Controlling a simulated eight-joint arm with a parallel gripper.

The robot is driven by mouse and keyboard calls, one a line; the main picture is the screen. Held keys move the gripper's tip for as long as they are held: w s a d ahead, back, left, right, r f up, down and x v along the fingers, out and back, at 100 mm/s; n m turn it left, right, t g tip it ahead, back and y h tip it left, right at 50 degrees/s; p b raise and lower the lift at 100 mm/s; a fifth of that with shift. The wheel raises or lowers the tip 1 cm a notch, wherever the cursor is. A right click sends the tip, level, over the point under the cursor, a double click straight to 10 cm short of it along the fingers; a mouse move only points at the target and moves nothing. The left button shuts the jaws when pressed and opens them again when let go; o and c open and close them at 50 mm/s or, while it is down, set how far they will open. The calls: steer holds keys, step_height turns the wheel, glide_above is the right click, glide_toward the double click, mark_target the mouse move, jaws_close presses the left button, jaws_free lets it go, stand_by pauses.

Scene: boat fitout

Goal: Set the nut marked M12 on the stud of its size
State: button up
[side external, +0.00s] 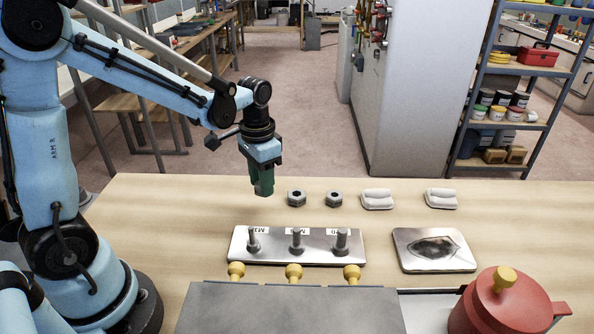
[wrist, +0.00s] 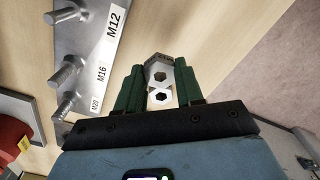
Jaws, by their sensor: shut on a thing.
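My gripper (side external: 262,190) points down behind the left part of the stud plate (side external: 240,258). In the wrist view its green fingers (wrist: 160,82) are shut on a grey nut (wrist: 160,64); a mark on its side is too small to read. A second bright hexagonal shape with a hole shows below it between the fingers; I cannot tell what it is. The plate carries three upright studs: the M12 stud (side external: 253,240) at left, the M16 stud (side external: 296,240) in the middle, the M20 stud (side external: 341,240) at right. The held nut is hidden in the side view.
Two loose nuts, one nearer (side external: 297,198) and one farther right (side external: 334,199), lie right of my gripper. Two pale blocks (side external: 377,199) and a metal plate with a dark patch (side external: 434,250) are further right. Yellow knobs (side external: 294,272) and a red pot (side external: 508,305) stand in front.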

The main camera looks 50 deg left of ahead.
steer(key=s+d+r, duration=0.3)
steer(key=d+r, duration=0.2)
steer(key=d, duration=0.3)
glide_toward(251, 228)
steer(key=shift+f, duration=2.2)
steer(key=shift+f, duration=1.9)
steer(key=o, duration=1.1)
steer(key=shift+r, duration=3.5)
